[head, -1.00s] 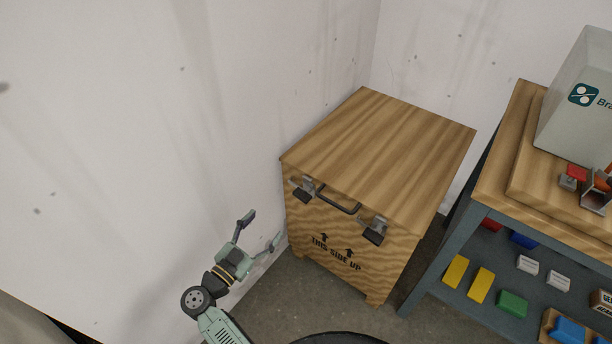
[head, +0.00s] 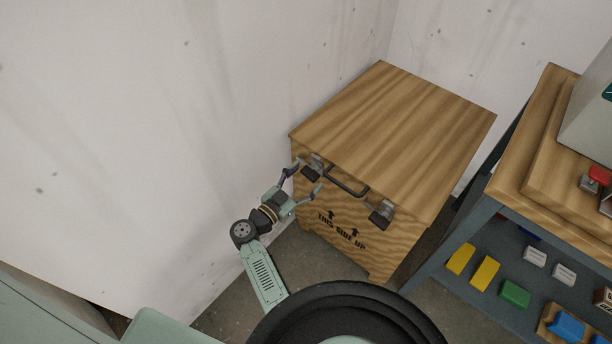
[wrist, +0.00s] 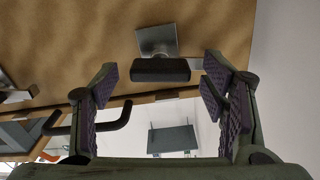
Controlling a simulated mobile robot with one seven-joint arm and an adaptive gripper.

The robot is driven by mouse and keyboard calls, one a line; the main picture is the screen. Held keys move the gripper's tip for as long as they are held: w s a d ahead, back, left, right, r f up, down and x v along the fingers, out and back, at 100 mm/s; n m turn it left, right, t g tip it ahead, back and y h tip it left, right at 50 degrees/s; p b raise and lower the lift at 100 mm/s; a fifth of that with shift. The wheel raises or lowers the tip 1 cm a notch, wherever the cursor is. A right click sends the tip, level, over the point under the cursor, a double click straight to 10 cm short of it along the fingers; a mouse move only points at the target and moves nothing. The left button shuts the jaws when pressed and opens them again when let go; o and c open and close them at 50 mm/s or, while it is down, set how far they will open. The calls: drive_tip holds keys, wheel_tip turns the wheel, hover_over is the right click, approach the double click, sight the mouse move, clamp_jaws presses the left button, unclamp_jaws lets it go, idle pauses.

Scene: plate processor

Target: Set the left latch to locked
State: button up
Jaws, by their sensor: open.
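The wooden crate (head: 400,140) stands against the wall with two latches on its front, near the lid edge. The left latch (head: 311,170) has a grey metal plate and a black grip that sticks out from the front. My gripper (head: 307,177) is open and empty, in front of this latch. In the wrist view the left latch's black grip (wrist: 160,70) lies between the spread fingertips of my gripper (wrist: 161,80), ahead of them, with no clear contact. The right latch (head: 381,214) shows a similar black grip. In the head view my fingers partly overlap the left latch.
A black bar handle (head: 347,181) sits between the latches and shows close to one finger in the wrist view (wrist: 95,128). The white wall (head: 200,140) is close on the left. A workbench with a shelf (head: 470,225) stands to the right.

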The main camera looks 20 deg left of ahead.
drive_tip(key=shift+w+d, duration=0.1)
drive_tip(key=shift+w, duration=0.25)
drive_tip(key=shift+c, duration=0.3)
drive_tip(key=c, duration=1.1)
